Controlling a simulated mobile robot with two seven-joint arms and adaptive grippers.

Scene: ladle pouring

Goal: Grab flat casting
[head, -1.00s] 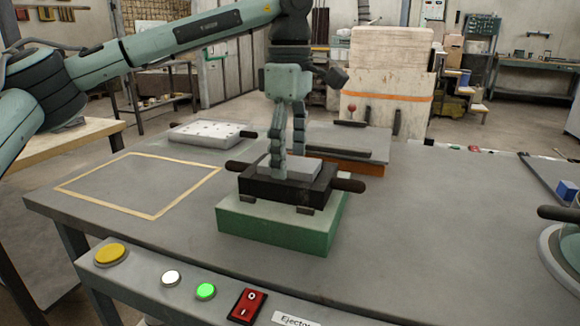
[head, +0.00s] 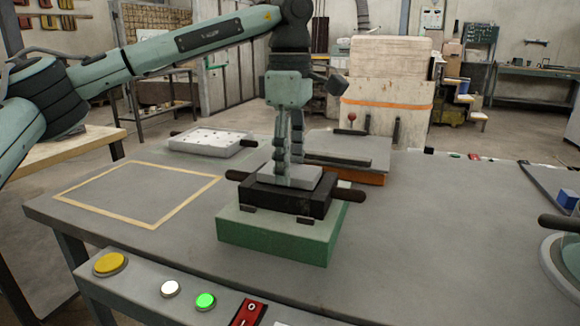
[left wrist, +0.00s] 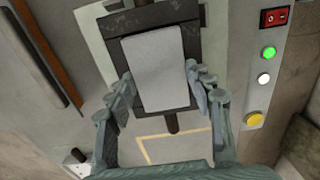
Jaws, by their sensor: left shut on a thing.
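The flat casting is a light grey slab (head: 291,177) over the black mould (head: 272,197), which has dark handles at both sides and sits on a green block (head: 275,238). My left gripper (head: 288,168) points down from above and is shut on the casting. In the left wrist view the casting (left wrist: 155,68) lies between my two fingers (left wrist: 158,88), one at each long side. How far the casting stands clear of the mould is hard to tell. My right gripper is not in view.
A yellow-outlined square (head: 140,192) on the table at left is empty. Behind it lies a white perforated plate (head: 208,141). A dark plate on an orange base (head: 350,176) stands behind the mould. Buttons (head: 205,301) line the front edge. The table's right side is mostly clear.

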